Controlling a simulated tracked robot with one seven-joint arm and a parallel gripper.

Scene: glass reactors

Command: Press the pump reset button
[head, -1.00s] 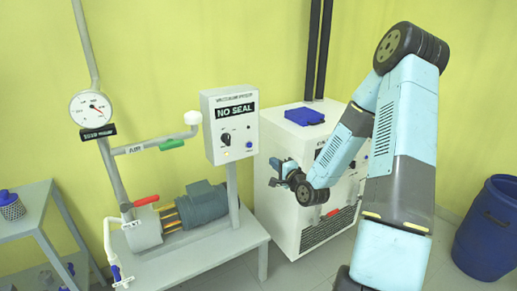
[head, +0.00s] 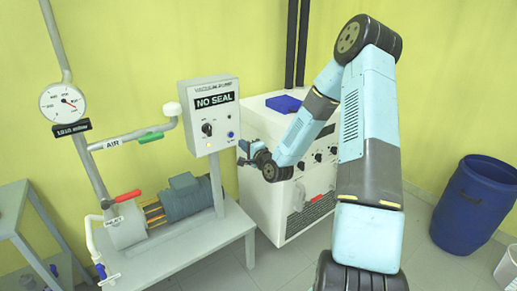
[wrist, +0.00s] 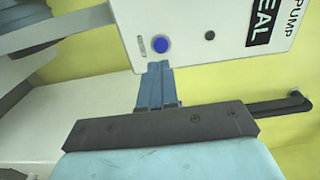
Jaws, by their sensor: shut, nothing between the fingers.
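The vacuum pump control box (head: 196,141) stands on a post, with a "NO SEAL" display (head: 214,100), a black knob (head: 207,129) and a blue button (head: 230,134) on its front. In the wrist view the blue button (wrist: 160,44) sits on the white panel just beyond my fingertips. My gripper (wrist: 159,66) is shut and empty, its fingers pointing at the panel near the button. A gap or contact cannot be told for certain. In the head view my gripper (head: 242,150) is just right of the box.
The pump motor (head: 187,197) sits on a grey bench (head: 190,245) below the box. A white cabinet (head: 262,205) with a blue item (head: 284,104) on top stands behind my arm. A blue barrel (head: 472,205) is at right. A pressure gauge (head: 63,103) and pipes are at left.

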